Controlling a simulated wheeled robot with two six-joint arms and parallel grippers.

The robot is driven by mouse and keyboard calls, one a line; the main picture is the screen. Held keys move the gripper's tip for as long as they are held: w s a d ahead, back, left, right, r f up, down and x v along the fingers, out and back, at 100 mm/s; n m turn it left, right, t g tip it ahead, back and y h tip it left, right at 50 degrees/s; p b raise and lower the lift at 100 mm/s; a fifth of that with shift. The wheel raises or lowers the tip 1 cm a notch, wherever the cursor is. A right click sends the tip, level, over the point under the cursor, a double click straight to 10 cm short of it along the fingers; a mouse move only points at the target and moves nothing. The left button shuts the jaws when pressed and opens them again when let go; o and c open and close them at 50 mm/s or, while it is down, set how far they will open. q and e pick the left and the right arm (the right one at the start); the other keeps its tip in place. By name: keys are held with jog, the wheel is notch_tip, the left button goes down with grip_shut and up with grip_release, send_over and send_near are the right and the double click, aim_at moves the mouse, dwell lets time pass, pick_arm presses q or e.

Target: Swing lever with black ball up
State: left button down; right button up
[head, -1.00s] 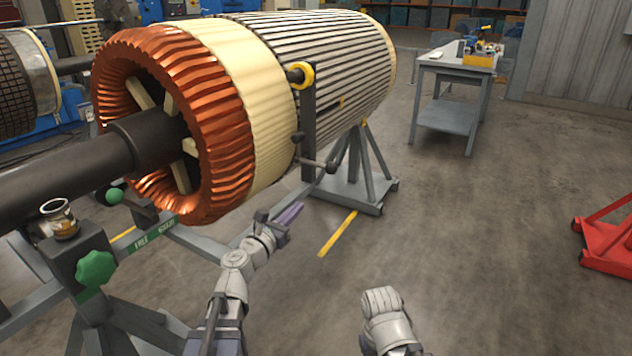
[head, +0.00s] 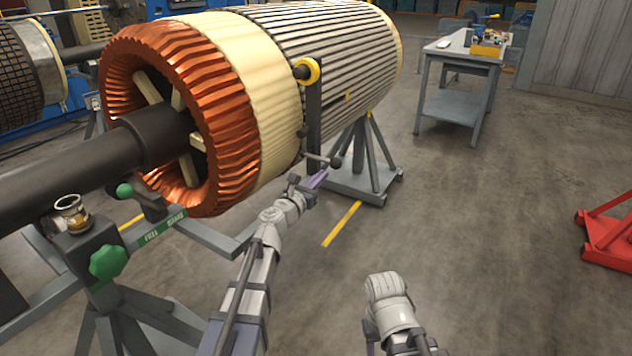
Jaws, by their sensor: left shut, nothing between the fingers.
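The lever with the black ball (head: 336,162) is on a dark upright post (head: 314,115) beside the rotor. Its thin arm points right and slightly down, with the ball at its right end. My left gripper (head: 318,177) is shut and empty. Its tips show just below the lever and the ball in the picture; I cannot tell whether they touch. The large rotor (head: 320,60), with copper windings, rests above on its stands. My right arm shows at the lower middle, but its gripper fingers do not show.
A green ball lever (head: 125,190) and a green knob (head: 108,262) are on the near stand at the left. A grey stand (head: 365,185) stands behind the lever. A workbench (head: 455,105) and a red frame (head: 608,235) are at right, with clear floor between.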

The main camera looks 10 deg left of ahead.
aim_at(326, 160)
pick_arm(q)
jog(key=shift+w+d+r+p, duration=0.15)
jog(key=shift+r+p, duration=0.3)
jog(key=shift+r, duration=0.25)
jog(key=shift+r+n, duration=0.3)
jog(key=shift+n, duration=0.1)
jog(key=shift+r+n+p, duration=0.25)
jog(key=shift+n+p, duration=0.15)
jog(key=shift+p, duration=0.15)
jog(key=shift+d+r+n+p, duration=0.1)
jog(key=shift+r+n+p, duration=0.7)
jog(key=shift+n, duration=0.2)
jog(key=r+n+p, duration=0.1)
jog(key=n, duration=0.1)
jog(key=shift+r+n+p, duration=0.3)
jog(key=shift+p, duration=0.05)
jog(key=shift+a+r, duration=0.2)
jog(key=shift+r, duration=0.05)
jog(key=shift+p, duration=0.3)
